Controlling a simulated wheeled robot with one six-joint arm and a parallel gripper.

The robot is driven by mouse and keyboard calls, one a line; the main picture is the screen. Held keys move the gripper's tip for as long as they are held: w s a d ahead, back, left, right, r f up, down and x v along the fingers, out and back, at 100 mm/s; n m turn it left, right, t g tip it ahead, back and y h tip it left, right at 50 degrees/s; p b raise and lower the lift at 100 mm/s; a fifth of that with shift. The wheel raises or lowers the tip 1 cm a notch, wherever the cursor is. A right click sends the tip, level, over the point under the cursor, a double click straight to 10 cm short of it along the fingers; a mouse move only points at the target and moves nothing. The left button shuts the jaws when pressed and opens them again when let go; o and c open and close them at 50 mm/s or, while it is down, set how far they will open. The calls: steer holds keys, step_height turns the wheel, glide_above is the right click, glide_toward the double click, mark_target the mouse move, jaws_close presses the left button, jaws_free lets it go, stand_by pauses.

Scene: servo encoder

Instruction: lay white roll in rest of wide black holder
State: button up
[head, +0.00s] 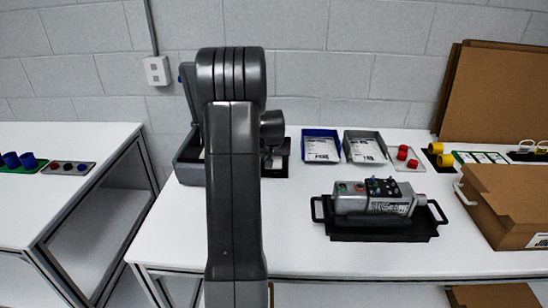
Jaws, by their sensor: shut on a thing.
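My gripper (274,152) is partly visible, just right of my upright arm and below the dark wrist, over the back left of the white table. It is shut, with a small pale patch at its jaws that fits the white roll, but most of it is hidden by my arm and dark parts. A dark, open container stands behind and beside the gripper, partly covered by my arm. I cannot tell for certain which dark thing is the wide black holder, and its rest is not clearly visible.
A grey device lies in a black handled tray (380,236) at the front right. A blue bin (321,134) and a grey bin (346,149) hold papers behind it. A cardboard box (512,215) stands at the right. The table's front middle is clear.

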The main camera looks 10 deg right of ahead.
stand_by(0.4)
steer(key=o, duration=1.1)
steer(key=b+v, duration=0.1)
steer(key=v, duration=1.2)
steer(key=shift+s+r, duration=0.15)
steer(key=shift+r, duration=0.25)
steer(key=shift+a, duration=0.1)
steer(key=p+x, duration=0.1)
steer(key=x, duration=1.3)
steer(key=shift+s, duration=0.1)
